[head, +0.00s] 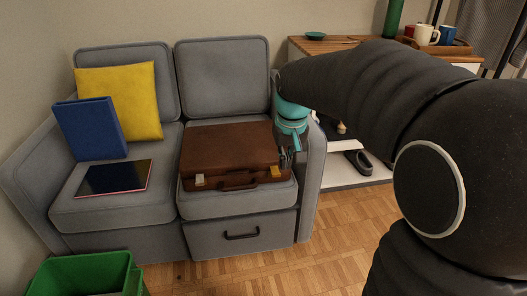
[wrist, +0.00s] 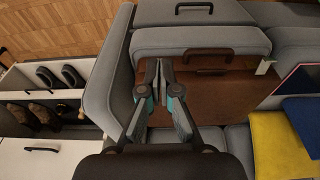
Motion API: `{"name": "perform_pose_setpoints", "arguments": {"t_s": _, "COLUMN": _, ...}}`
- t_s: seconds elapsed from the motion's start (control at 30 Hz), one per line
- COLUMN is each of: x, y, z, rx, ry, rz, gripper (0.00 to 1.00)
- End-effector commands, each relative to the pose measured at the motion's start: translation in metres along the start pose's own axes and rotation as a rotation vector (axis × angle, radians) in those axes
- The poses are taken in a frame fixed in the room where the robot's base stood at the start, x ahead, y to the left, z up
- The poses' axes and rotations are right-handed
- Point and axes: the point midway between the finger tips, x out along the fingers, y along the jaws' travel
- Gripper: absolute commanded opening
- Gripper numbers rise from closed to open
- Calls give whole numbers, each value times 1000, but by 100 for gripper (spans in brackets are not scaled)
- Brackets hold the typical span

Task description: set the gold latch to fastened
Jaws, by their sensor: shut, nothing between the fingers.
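A brown briefcase (head: 228,153) lies closed and flat on the right seat of the grey sofa, its handle (head: 238,186) facing front. A gold latch (head: 199,181) sits on its front edge at the left; it also shows in the wrist view (wrist: 264,67). A second gold latch (head: 275,172) is at the right of the front edge, close to my gripper (head: 286,163). In the wrist view my gripper (wrist: 159,66) is shut and empty, over the briefcase (wrist: 222,88) near its front edge, hiding the right latch. I cannot tell whether it touches, or either latch's exact setting.
The sofa (head: 241,223) has an armrest just beside my gripper. A yellow cushion (head: 130,95), a blue binder (head: 90,130) and a dark tablet-like object (head: 115,178) occupy the left seat. A green bin (head: 80,275) and a shoe cabinet (head: 345,176) stand nearby.

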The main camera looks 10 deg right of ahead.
Motion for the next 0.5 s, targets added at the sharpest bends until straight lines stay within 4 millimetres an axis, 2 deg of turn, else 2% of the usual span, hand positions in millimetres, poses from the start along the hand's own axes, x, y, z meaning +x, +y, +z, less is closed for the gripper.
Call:
{"name": "perform_pose_setpoints", "arguments": {"t_s": 0.03, "x": 4, "y": 0, "z": -15, "rx": 0, "ry": -7, "rz": 0, "gripper": 0}}
{"name": "perform_pose_setpoints", "arguments": {"t_s": 0.1, "x": 5, "y": 0, "z": -34, "rx": 1, "ry": -12, "rz": 0, "gripper": 0}}
{"name": "perform_pose_setpoints", "arguments": {"t_s": 0.23, "x": -8, "y": 1, "z": -60, "rx": 2, "ry": -3, "rz": 0, "gripper": 0}}
{"name": "perform_pose_setpoints", "arguments": {"t_s": 0.4, "x": -32, "y": 1, "z": -72, "rx": 2, "ry": 17, "rz": 0, "gripper": 0}}
{"name": "perform_pose_setpoints", "arguments": {"t_s": 0.5, "x": -32, "y": 0, "z": -68, "rx": 1, "ry": -2, "rz": 0, "gripper": 0}}
